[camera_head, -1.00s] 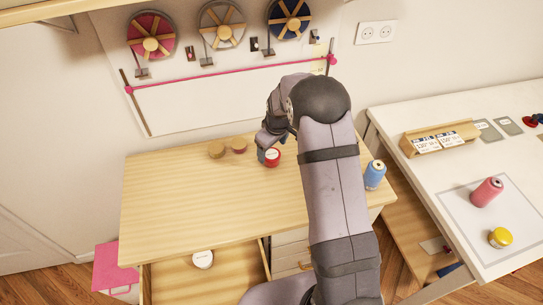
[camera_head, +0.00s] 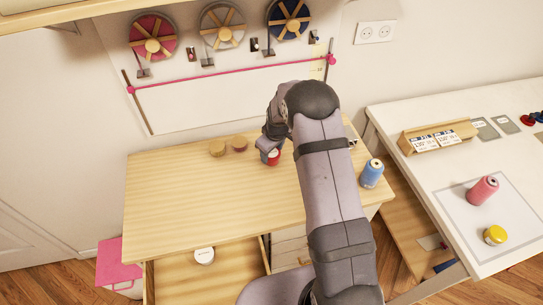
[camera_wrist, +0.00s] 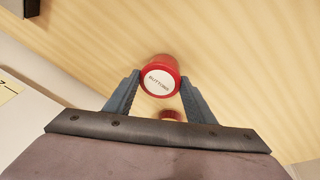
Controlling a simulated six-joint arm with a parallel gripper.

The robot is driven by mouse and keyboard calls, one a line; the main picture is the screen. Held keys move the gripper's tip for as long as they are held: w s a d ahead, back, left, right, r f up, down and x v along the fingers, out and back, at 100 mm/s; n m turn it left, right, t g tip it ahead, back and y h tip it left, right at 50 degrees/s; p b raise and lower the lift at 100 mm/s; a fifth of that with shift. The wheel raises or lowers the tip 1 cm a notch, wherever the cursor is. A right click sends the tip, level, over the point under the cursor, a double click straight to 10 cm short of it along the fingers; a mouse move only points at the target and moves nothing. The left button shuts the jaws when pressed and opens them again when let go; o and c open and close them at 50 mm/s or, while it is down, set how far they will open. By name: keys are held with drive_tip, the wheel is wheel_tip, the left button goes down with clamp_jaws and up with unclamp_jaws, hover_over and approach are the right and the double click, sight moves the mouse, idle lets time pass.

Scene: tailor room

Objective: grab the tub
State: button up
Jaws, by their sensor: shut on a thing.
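Whether the tub is clear of the desk is hard to tell.
Two round wooden pieces (camera_head: 227,146) lie left of the tub. A white-topped round container (camera_head: 204,256) sits in the open drawer. The left desk top is clear. A white table (camera_head: 420,185) stands right.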

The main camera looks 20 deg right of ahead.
sight(272, 154)
drive_tip(key=shift+r, duration=0.15)
wheel_tip(272, 154, up, 10)
drive_tip(key=b, duration=0.4)
idle(0.3)
